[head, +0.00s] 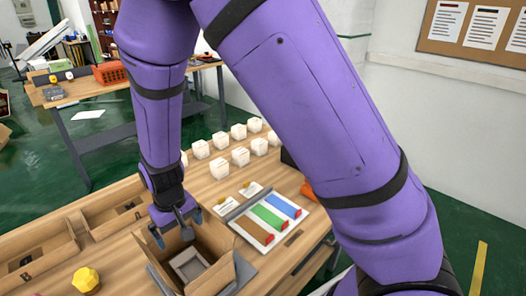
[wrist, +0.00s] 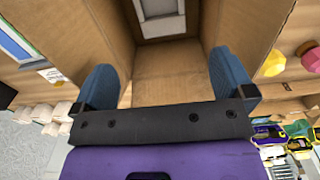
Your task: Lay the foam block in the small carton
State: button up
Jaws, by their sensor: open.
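The small carton (head: 218,274) stands open on the wooden table, flaps spread; its brown walls also show in the wrist view (wrist: 258,30). A pale grey-white block with a rectangular recess, apparently the foam block (head: 187,262), lies inside on the carton's floor. In the wrist view the foam block (wrist: 161,30) is at the top, partly cut off by the frame edge. My gripper (head: 178,228) points down at the carton's opening, apart from the block. In the wrist view its two blue fingers (wrist: 163,65) are spread wide with nothing between them.
A tray (head: 253,237) with brown, green and blue strips lies right of the carton. Several white boxes (head: 221,140) stand in rows behind. My arm hides part of the table.

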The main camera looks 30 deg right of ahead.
jog(key=s+d+r+m+t+y, duration=0.1)
jog(key=s+d+r, duration=0.1)
jog(key=d+r, duration=0.6)
jog(key=s+d+r+t+y, duration=0.1)
jog(key=d+r, duration=0.4)
jog(key=r, duration=0.8)
jog(key=s+d+r+m+t+h, duration=0.1)
jog(key=s+d+r, duration=0.4)
jog(key=s, duration=0.2)
jog(key=s+d+r+m+t+h, duration=0.1)
jog(key=s+d+r+t, duration=0.1)
jog(key=s+d+r, duration=0.3)
jog(key=shift+s+d+r, duration=0.35)
jog(key=shift+s+d, duration=0.45)
jog(key=shift+s, duration=1)
